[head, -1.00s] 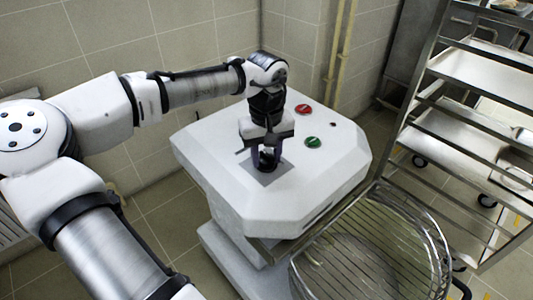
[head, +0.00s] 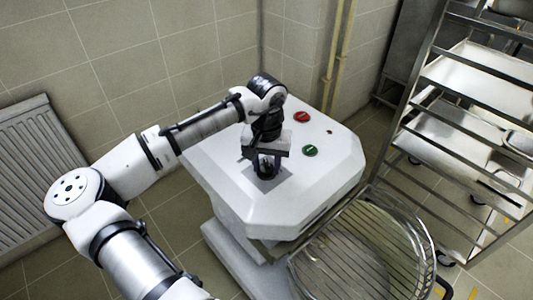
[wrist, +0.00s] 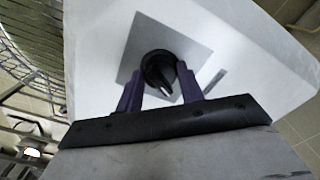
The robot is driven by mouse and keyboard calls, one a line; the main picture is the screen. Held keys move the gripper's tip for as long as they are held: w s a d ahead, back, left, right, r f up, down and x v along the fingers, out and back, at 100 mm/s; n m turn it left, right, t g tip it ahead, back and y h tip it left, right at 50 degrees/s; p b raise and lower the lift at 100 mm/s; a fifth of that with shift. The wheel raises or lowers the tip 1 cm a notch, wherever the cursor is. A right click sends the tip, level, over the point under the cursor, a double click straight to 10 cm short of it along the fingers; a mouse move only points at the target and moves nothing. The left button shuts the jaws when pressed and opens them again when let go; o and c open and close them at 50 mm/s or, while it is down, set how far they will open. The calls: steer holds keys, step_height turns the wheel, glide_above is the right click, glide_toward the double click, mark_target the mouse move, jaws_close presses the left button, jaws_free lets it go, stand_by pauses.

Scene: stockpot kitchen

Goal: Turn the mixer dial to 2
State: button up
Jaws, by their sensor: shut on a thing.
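The mixer dial (wrist: 158,68) is a round black knob with a pointer ridge. It sits on a grey square plate (wrist: 189,52) on the white top of the mixer (wrist: 100,30). In the head view the mixer (head: 290,205) stands in the middle, and the dial is mostly hidden by my gripper (head: 266,168), which points down at it. In the wrist view my gripper (wrist: 160,88) has its two purple fingers on either side of the dial, shut on it. The dial's number marks are not readable.
A red button (head: 302,117) and a green button (head: 310,151) sit on the mixer top, right of my gripper. A wire guard over a bowl (head: 365,245) is at the front right. A metal tray rack (head: 440,120) stands right, and a radiator (head: 38,165) is at the left wall.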

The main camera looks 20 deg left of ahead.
mark_target(267, 163)
steer(key=m+p, duration=0.3)
steer(key=m, duration=0.2)
steer(key=shift+m, duration=0.4)
stand_by(0.4)
steer(key=o, duration=1)
steer(key=shift+r, duration=0.1)
step_height(267, 163, up, 14)
steer(key=shift+f+p, duration=0.2)
steer(key=shift+p, duration=0.25)
